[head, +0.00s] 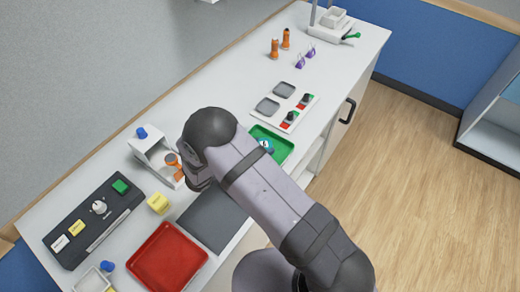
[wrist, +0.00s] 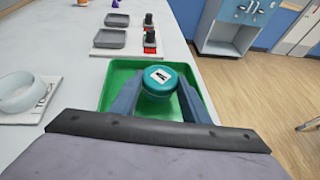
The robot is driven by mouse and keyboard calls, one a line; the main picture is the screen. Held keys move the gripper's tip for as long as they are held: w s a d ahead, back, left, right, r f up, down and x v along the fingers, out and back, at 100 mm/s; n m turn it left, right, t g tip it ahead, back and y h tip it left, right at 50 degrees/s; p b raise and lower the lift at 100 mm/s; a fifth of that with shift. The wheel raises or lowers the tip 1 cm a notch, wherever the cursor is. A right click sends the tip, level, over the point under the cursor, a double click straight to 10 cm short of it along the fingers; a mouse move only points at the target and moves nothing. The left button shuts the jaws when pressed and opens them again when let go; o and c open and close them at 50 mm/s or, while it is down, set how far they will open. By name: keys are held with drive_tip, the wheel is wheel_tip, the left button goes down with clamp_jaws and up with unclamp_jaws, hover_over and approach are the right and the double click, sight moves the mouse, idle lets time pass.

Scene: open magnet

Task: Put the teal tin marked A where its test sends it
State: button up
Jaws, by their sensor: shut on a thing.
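The teal tin (wrist: 166,82) has a white label with a dark mark that I cannot read clearly. My gripper (wrist: 160,95) has one finger on each side of it and is shut on it. In the wrist view the tin is upright within the outline of the green tray (wrist: 108,75). I cannot tell whether it touches the tray floor. In the head view the tin (head: 266,145) shows just past my arm, over the green tray (head: 284,150). My arm hides the gripper fingers and part of the tray there.
Beyond the green tray is a white panel (head: 266,122) with grey pads and black knobs. A white dish (wrist: 18,92) stands left of the green tray.

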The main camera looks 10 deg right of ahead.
drive_tip(key=shift+f, duration=0.95)
drive_tip(key=shift+f, duration=0.1)
drive_tip(key=shift+f, duration=0.1)
drive_tip(key=o, duration=1.1)
drive_tip(key=shift+c, duration=0.2)
